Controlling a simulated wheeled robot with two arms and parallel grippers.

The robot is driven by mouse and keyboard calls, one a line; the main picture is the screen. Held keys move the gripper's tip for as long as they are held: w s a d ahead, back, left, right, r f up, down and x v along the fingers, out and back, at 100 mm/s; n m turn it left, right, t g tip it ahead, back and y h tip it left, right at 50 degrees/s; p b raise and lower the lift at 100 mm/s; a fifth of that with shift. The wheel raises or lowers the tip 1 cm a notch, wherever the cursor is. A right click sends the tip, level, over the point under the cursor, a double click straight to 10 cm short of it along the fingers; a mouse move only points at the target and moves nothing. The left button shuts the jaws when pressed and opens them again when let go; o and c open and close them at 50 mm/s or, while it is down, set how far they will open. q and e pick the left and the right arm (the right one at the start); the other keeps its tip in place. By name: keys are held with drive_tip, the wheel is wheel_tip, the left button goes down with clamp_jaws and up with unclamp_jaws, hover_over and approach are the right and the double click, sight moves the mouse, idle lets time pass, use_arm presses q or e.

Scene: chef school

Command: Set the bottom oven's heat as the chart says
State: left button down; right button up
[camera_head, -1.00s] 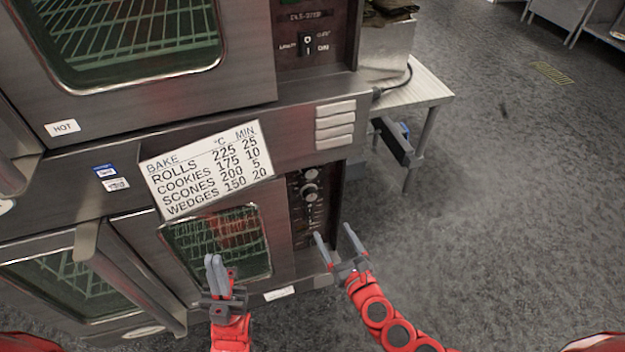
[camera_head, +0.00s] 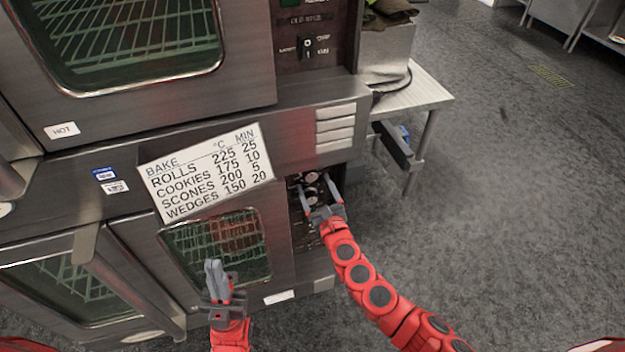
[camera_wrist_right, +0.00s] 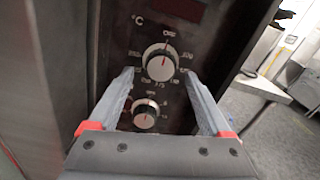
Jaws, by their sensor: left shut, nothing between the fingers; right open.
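The bottom oven (camera_head: 276,216) has a glass door with reddish-brown food behind it. Its dark control panel, right of the door, is partly hidden by my right gripper. The white bake chart (camera_head: 207,172) above lists rolls 225, cookies 175, scones 200 and wedges 150. In the right wrist view the large °C dial (camera_wrist_right: 160,63) has its red pointer up at OFF. A smaller dial (camera_wrist_right: 146,112) is below. My right gripper (camera_head: 318,187) is open before the panel; in the wrist view its fingers (camera_wrist_right: 160,82) flank the dials. My left gripper (camera_head: 213,266) is shut and empty before the oven door.
The top oven (camera_head: 140,45) has a switch panel (camera_head: 306,45) on its right. A dark display (camera_wrist_right: 180,8) sits above the °C dial. A metal side table (camera_head: 415,95) stands right of the ovens. The floor (camera_head: 500,200) on the right is clear.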

drive_tip(key=shift+x, duration=1.4)
clamp_jaws()
